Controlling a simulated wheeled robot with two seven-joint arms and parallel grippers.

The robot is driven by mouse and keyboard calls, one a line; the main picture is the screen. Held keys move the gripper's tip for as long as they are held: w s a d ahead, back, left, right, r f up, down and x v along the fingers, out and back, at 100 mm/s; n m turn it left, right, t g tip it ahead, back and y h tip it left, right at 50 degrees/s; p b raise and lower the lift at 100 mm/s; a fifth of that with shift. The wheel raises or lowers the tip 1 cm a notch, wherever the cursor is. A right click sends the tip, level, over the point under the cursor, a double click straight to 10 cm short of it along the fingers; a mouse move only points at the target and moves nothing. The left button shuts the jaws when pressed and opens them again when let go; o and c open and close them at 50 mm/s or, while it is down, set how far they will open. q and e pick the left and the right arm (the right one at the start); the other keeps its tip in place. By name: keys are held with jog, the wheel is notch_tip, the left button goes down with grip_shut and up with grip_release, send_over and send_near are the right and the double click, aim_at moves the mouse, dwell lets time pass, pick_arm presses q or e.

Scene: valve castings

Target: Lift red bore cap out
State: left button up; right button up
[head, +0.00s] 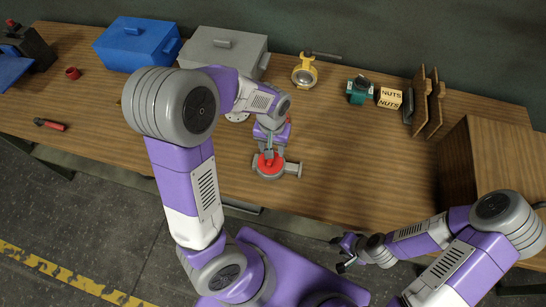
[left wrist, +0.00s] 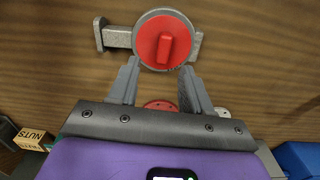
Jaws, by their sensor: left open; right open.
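The red bore cap (head: 277,162) sits on a grey valve casting (head: 291,170) near the front edge of the bench. In the left wrist view the cap (left wrist: 147,40) is a round red disc with a raised bar handle, seated in the grey casting (left wrist: 117,38). My left gripper (head: 269,154) is over the cap; in the left wrist view its open fingers (left wrist: 159,65) stand apart just short of the bar, with nothing between them. My right gripper (head: 345,252) is low at the bottom right, off the bench front, open and empty.
A blue box (head: 135,43) and a grey box (head: 222,50) stand at the back. The bench right of the casting is clear.

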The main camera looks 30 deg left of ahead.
aim_at(270, 162)
pick_arm(q)
jog(key=f, duration=0.3)
jog(key=f+b, duration=0.1)
jog(key=f, duration=0.1)
jog(key=shift+s+a+f, duration=0.15)
jog(key=shift+s+f, duration=0.1)
jog(key=shift+s, duration=0.1)
jog(key=shift+c, duration=0.2)
grip_shut()
